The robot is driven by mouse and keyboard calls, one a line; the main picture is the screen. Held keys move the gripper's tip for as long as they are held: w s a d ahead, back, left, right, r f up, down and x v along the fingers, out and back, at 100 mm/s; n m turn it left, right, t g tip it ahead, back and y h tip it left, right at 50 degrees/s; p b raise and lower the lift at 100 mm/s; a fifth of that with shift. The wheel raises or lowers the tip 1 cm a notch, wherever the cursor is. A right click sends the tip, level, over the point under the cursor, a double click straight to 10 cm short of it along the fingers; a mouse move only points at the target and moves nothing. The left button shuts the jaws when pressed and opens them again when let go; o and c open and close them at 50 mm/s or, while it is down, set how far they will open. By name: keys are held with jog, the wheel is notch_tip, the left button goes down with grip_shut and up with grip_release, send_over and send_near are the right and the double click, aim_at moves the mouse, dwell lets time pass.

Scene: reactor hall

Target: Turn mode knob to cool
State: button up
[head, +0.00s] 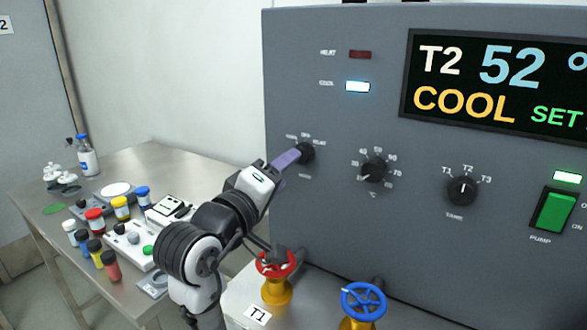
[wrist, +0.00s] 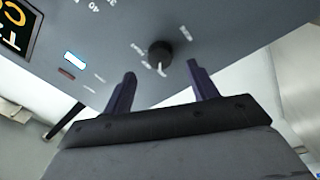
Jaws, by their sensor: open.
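The black mode knob (head: 306,152) sits on the left part of the grey panel, below the indicator lamps, with small labels around it. In the head view my gripper (head: 291,158) partly covers it from the left. In the wrist view the knob (wrist: 160,52) lies just past my two purple fingertips (wrist: 161,68), between their lines, with clear space on both sides. The fingers are spread and hold nothing. A white mark shows on the knob's lower edge there. The COOL lamp (head: 358,87) is lit, the HEAT lamp (head: 360,55) is dark, and the display (head: 490,88) reads COOL.
A temperature knob (head: 373,170) and a tank knob (head: 462,190) are to the right, then a green pump switch (head: 555,212). Red (head: 276,264) and blue (head: 363,301) valve wheels stand below. A steel table (head: 150,165) with vials is at left.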

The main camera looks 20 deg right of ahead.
jog(key=b+v, duration=0.1)
jog(key=v, duration=0.7)
jog(key=shift+s+a, duration=0.1)
jog(key=shift+s, duration=0.05)
